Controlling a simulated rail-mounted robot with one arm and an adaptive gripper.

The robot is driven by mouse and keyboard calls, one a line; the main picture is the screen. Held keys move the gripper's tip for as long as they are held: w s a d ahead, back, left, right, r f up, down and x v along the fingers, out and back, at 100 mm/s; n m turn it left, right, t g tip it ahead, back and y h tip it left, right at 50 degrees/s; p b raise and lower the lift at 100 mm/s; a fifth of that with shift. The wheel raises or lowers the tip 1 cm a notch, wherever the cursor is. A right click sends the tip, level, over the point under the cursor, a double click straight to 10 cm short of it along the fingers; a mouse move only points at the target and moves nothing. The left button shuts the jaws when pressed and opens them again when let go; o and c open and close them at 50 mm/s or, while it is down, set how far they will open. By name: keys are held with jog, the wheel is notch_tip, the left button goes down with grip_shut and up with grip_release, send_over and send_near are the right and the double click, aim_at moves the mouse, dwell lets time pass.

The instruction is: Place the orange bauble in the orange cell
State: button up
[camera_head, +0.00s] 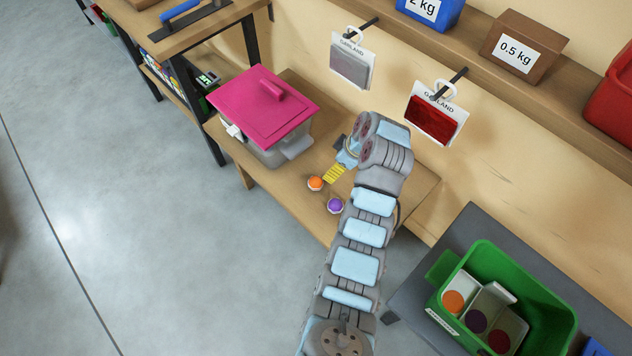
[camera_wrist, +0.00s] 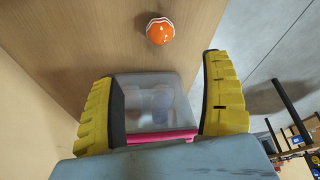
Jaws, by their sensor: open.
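My gripper (camera_head: 334,174) is open and empty, close to the right of the bauble in the head view. Its two yellow fingers (camera_wrist: 157,72) are wide apart in the wrist view. The orange cell (camera_head: 453,302), marked by an orange disc, is the leftmost cell in the green crate (camera_head: 548,286) at lower right.
A purple bauble (camera_head: 335,205) sits near the orange one, beside my arm. A clear box with a pink lid (camera_head: 262,105) stands on the table (camera_head: 428,188). Tags hang from wall hooks. The crate also has cells with a purple (camera_head: 475,321) and a red disc (camera_head: 499,342).

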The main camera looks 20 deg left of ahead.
aim_at(318, 180)
jog(key=b+x, duration=0.4)
jog(key=x, duration=0.7)
jog(key=shift+s+a+f, duration=0.15)
jog(key=shift+f, duration=0.2)
jog(key=shift+b+x, duration=1.65)
jog(key=shift+x, duration=1.1)
jog(key=shift+a+r, duration=0.1)
jog(key=shift+a, duration=0.05)
jog(key=c, duration=1.2)
jog(key=shift+o, duration=0.2)
